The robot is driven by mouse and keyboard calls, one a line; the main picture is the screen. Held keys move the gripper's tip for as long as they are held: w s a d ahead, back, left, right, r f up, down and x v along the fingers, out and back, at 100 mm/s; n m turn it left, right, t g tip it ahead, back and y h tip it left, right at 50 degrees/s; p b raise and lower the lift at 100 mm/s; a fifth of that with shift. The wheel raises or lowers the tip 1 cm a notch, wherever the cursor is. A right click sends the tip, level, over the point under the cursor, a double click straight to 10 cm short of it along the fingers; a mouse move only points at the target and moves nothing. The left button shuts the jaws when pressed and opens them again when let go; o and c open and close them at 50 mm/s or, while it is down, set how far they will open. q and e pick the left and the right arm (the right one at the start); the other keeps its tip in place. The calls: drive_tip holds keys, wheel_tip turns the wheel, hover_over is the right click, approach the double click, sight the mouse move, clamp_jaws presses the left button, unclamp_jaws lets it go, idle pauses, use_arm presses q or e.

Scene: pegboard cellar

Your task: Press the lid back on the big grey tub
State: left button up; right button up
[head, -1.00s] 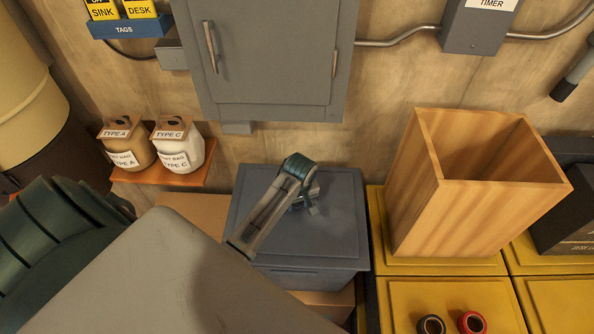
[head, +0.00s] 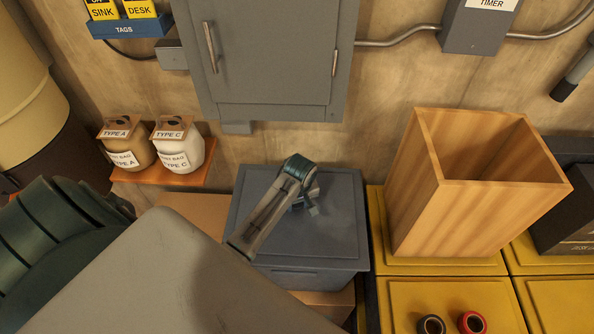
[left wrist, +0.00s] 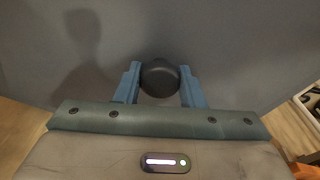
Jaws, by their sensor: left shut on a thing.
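The big grey tub (head: 310,279) stands on a brown box against the wall, in the middle of the head view. Its grey lid (head: 338,237) lies over the top; I see no clear gap at the front, and my arm covers its front left part. My left gripper (head: 309,204) is above the middle of the lid. In the left wrist view my left gripper (left wrist: 160,88) has its blue fingers on either side of a dark round knob (left wrist: 159,75) on the lid (left wrist: 230,45), shut on it. My right gripper is not in view.
A tall open wooden bin (head: 415,200) stands on yellow-topped boxes (head: 400,300) close to the tub's right. A grey cabinet (head: 268,60) hangs above and behind. Two labelled jars sit on a small orange shelf (head: 165,176) to the left.

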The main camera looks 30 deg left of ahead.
use_arm(q)
drive_tip(key=o, duration=1.7)
drive_tip(key=shift+r, duration=0.1)
drive_tip(key=shift+r, duration=3.45)
drive_tip(key=shift+c, duration=0.3)
clamp_jaws()
drive_tip(key=shift+f, duration=0.35)
